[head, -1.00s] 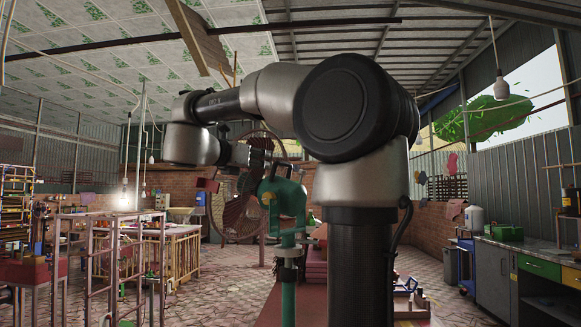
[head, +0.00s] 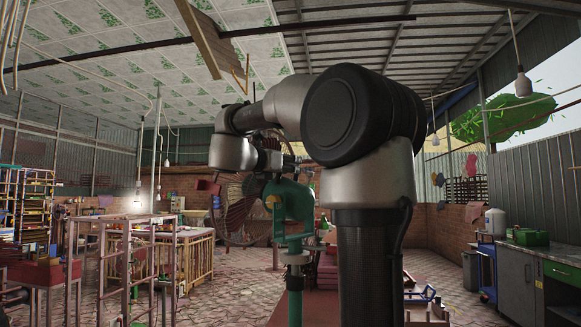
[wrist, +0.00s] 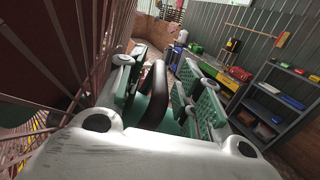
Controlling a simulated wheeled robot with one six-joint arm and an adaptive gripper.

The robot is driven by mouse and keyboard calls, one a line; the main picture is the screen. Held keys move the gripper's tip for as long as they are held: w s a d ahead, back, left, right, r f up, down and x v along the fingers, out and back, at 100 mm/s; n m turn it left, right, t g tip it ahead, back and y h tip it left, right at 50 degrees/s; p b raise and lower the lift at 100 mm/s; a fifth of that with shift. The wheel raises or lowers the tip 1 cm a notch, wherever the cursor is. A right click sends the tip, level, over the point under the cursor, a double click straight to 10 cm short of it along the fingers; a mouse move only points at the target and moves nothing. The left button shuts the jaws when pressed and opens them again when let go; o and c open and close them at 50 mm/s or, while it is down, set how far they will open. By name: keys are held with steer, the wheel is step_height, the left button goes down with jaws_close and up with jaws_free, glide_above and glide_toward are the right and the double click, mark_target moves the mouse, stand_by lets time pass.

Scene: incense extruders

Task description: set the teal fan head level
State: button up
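The teal fan head (head: 292,200) stands on a teal pole, with its large round wire cage (head: 238,215) on its left side. Its exact tilt is hard to judge because my arm partly covers it. My gripper (head: 272,160) is at the top of the fan head, small and partly hidden in the head view. In the wrist view, my gripper (wrist: 162,88) has its two green-padded fingers apart, on either side of a dark curved handle (wrist: 153,92). A gap shows between the handle and the right finger. The cage wires (wrist: 70,45) run close along the left finger.
A pinkish metal frame (head: 130,255) and a yellow-railed rack (head: 185,255) stand at the left. A grey workbench (head: 530,265) with a green tray is at the right. A brick wall closes the back. Some tiled floor is open between the fan and the rack.

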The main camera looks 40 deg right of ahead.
steer(key=shift+w+d, duration=0.15)
steer(key=shift+d, duration=0.4)
steer(key=shift+c, duration=0.3)
jaws_close()
